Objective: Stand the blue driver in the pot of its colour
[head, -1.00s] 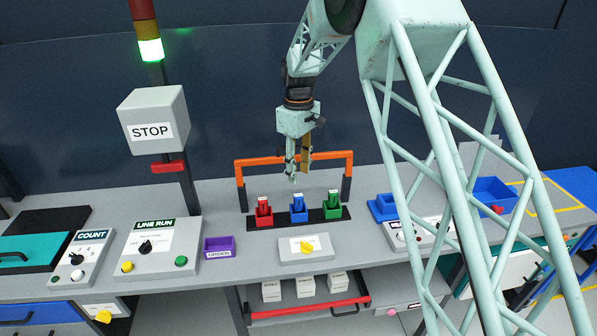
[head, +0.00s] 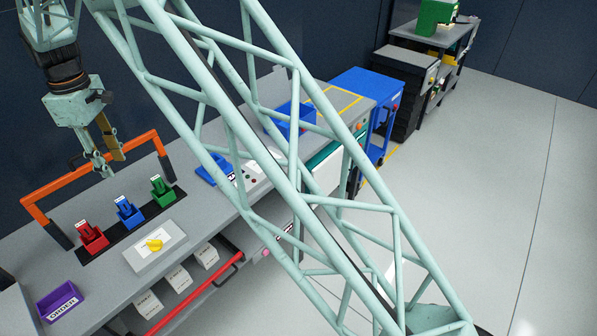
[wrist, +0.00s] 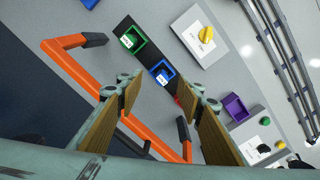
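The blue pot (head: 130,216) stands between the red pot (head: 92,238) and the green pot (head: 163,192) on a dark strip on the bench. Each has a white label. In the wrist view the blue pot (wrist: 162,73) and green pot (wrist: 133,38) look dark inside, and the red pot is mostly hidden by a finger. I cannot pick out a blue driver in any view. My gripper (head: 109,163) hangs above and behind the pots, near the orange frame. In the wrist view its fingers (wrist: 165,100) are wide apart with nothing between them.
The orange frame (head: 95,175) arches behind the pots. A panel with a yellow knob (head: 154,245) lies in front, and a purple ORDER tray (head: 62,300) is at lower left. A blue bin (head: 284,127) and blue tray (head: 213,170) are right of the pots, partly behind my arm.

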